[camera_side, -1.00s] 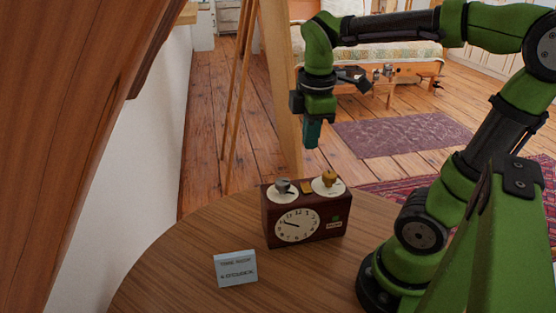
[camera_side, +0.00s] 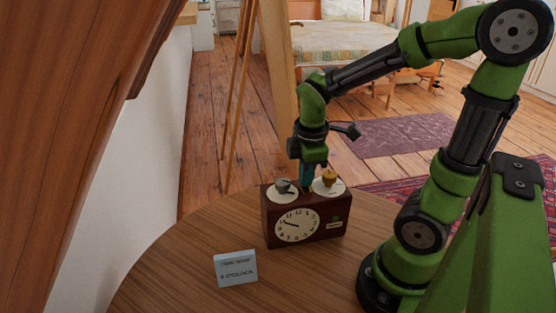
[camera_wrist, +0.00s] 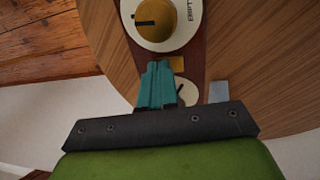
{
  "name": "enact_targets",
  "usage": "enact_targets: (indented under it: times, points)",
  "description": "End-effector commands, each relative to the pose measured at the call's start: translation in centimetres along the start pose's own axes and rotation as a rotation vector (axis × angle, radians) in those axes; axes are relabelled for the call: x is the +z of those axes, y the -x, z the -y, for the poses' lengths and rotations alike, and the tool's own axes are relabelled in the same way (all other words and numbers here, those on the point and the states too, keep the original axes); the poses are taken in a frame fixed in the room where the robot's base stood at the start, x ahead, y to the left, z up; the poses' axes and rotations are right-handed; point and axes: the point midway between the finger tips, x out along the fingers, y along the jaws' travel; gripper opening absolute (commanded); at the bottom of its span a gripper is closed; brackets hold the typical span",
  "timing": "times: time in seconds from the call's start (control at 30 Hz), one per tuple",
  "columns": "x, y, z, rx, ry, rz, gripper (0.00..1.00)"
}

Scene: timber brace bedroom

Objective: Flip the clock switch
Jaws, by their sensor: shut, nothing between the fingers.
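The clock (camera_side: 307,218) is a dark wooden box on the table, with a white dial on its front. On its top are a grey knob (camera_side: 283,186) at left and a brass knob (camera_side: 329,178) at right, each on a white disc. A small brass plate lies between them; it shows in the wrist view (camera_wrist: 178,64). My gripper (camera_side: 306,184) points down with its teal fingers shut and empty, at the clock's top between the two knobs. I cannot tell whether the fingertips touch the clock. In the wrist view the brass knob (camera_wrist: 156,18) is beyond the fingers.
A light blue card (camera_side: 236,268) with dark lettering stands on the round wooden table (camera_side: 185,262), in front and left of the clock. The table around the clock is otherwise clear. A sloping timber post is at the left.

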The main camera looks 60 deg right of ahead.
Motion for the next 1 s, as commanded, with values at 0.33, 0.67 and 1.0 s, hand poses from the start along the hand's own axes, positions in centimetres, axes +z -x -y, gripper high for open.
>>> enact_targets:
  times: [0.33, 0.67, 1.0]
  points:
    - [0.0, -0.8, -0.1, -0.071, 0.003, 0.003, 0.00]
    - [-0.1, -0.6, 0.9, -0.075, 0.005, 0.003, 0.00]
    - [-0.1, -0.4, 1.8, -0.081, 0.004, 0.005, 0.00]
